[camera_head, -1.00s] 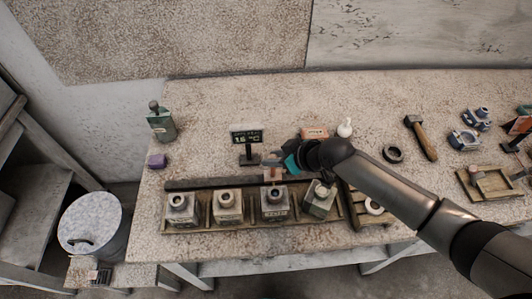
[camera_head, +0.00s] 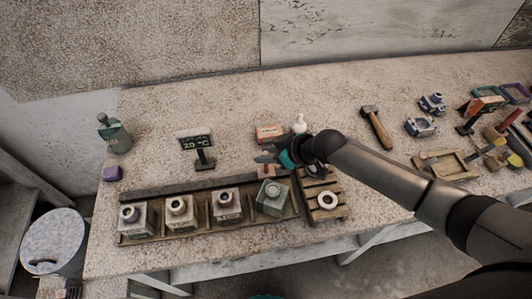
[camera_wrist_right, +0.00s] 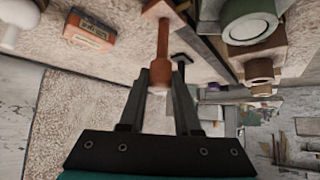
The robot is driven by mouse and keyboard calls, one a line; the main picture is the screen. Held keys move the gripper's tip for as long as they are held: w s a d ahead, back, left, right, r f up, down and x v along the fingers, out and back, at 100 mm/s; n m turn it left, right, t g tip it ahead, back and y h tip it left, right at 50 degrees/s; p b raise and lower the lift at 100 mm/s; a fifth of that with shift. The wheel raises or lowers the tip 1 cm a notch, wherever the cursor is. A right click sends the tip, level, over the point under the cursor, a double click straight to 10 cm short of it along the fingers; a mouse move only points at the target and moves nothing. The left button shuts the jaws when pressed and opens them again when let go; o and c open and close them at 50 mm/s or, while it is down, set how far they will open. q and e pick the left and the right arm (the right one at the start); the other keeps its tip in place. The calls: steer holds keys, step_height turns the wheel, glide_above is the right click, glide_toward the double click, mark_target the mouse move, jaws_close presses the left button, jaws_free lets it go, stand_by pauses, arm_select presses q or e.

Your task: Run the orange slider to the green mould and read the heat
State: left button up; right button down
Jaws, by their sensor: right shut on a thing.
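The green mould (camera_head: 272,197) stands at the right end of a wooden rack (camera_head: 150,238), beside several grey moulds (camera_head: 229,206). The orange slider (camera_head: 267,172) is on the dark rail behind the rack, level with the green mould. My right gripper (camera_head: 264,160) is shut on the slider's orange handle (camera_wrist_right: 162,45), whose end shows between the fingers in the wrist view. The small display (camera_head: 195,142) on a stand behind the rail reads about 20 °C. My left gripper is not in view.
A wooden pallet (camera_head: 311,212) with a white ring is right of the rack. An orange box (camera_head: 270,133) and a white bottle (camera_head: 299,124) stand behind my gripper. A hammer (camera_head: 377,127) lies farther right. The bench between display and back wall is clear.

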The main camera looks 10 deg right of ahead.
steer(key=c, duration=0.6)
jaws_free()
steer(key=shift+d, duration=0.1)
steer(key=p+v, duration=0.1)
steer(key=v, duration=1.4)
steer(key=shift+s, duration=0.1)
